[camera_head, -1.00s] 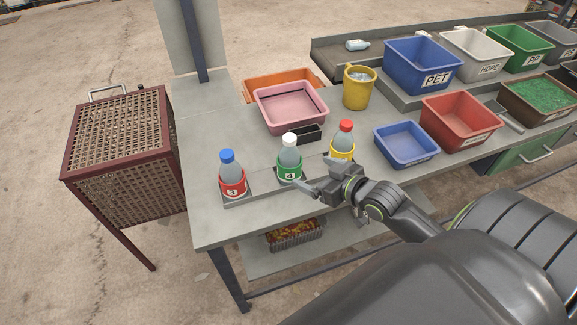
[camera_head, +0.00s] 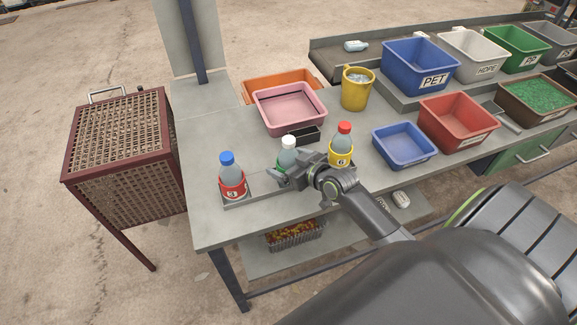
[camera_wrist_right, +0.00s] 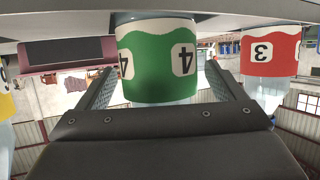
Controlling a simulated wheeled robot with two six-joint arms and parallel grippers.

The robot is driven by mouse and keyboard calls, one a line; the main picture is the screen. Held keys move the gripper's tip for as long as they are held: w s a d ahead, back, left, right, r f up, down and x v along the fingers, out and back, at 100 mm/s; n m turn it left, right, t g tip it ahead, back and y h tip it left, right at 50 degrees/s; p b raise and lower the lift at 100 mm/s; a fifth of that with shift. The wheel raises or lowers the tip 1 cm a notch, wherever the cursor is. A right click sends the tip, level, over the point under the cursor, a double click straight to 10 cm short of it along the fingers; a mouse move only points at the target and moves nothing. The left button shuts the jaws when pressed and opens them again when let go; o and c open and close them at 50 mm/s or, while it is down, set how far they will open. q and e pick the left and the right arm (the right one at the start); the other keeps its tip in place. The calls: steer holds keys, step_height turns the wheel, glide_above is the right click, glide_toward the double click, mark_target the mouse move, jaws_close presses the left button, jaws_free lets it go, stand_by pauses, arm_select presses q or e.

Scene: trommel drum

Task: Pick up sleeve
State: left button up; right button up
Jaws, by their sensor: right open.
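A clear bottle (camera_head: 288,145) with a white cap stands on the grey tray (camera_head: 262,184). Its green sleeve (camera_wrist_right: 158,62), marked 4, fills the middle of the right wrist view, which looks upside down. My right gripper (camera_wrist_right: 160,88) is open, with one finger on each side of the green sleeve and a narrow gap at each side. In the head view, the right gripper partly hides this sleeve. A bottle with a red sleeve (camera_head: 233,188), marked 3, stands to the left. One with a yellow sleeve (camera_head: 341,158), marked 6, stands to the right. My left gripper is not in view.
Behind the bottles are a small black box (camera_head: 304,135), a pink bin (camera_head: 290,113) and a yellow bucket (camera_head: 356,95). A blue bin (camera_head: 405,158) and a red bin (camera_head: 458,140) stand right. A mesh cage (camera_head: 120,125) stands left of the table.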

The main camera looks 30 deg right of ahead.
steer(key=shift+c, duration=0.4)
steer(key=c, duration=0.8)
step_height(320, 180, up, 18)
